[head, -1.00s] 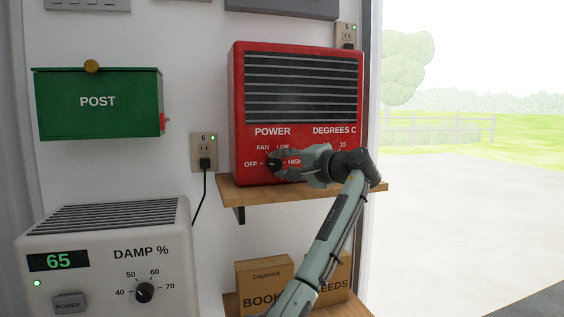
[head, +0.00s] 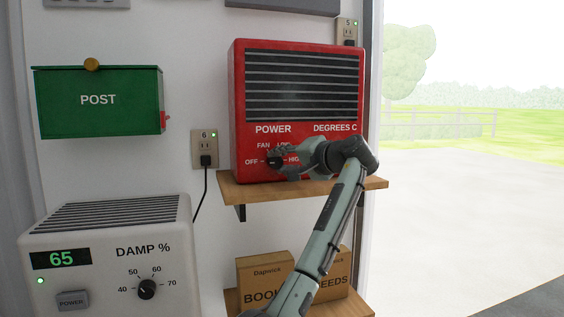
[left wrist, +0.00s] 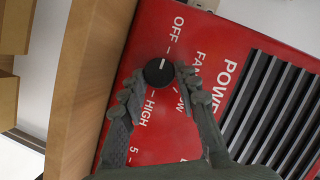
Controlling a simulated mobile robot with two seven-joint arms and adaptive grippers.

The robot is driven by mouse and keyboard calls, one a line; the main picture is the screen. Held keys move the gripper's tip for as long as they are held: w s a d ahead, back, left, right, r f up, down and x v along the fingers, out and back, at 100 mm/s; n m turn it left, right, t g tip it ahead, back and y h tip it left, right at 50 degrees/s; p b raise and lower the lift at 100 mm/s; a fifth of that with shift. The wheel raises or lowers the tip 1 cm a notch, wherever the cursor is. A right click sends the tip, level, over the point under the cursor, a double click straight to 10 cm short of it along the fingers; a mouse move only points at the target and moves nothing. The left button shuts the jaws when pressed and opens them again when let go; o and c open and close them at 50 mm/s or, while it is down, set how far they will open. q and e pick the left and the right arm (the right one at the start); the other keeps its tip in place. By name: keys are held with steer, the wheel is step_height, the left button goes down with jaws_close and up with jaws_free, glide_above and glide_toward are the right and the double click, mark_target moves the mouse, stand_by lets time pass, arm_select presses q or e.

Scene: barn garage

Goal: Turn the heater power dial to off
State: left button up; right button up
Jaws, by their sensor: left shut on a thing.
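The red heater (head: 239,120) stands on a wooden shelf, with a POWER label above its black power dial (head: 273,162). Around the dial are the marks OFF, FAN, LOW and HIGH. My left gripper (head: 279,160) reaches in from the right side of the dial and is shut on it. In the left wrist view the dial (left wrist: 159,72) sits between the two fingertips of the left gripper (left wrist: 158,76). Its white pointer line there points roughly toward the OFF mark. My arm and gripper hide the degrees dial in the head view. My right gripper is not in view.
The wooden shelf (head: 235,192) lies just under the gripper. Outlet 6 (head: 204,142) is left of the heater. A green POST box (head: 98,118) and a white damp unit (head: 100,270) are further left. Cardboard boxes (head: 264,275) stand below. The doorway at right is open.

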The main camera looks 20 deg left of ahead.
arm_select(q)
steer(key=o, duration=1.2)
steer(key=shift+c, duration=0.2)
steer(key=shift+d, duration=0.1)
steer(key=v, duration=1.1)
steer(key=shift+s+d, duration=0.2)
steer(key=shift+s, duration=0.15)
steer(key=shift+r, duration=0.1)
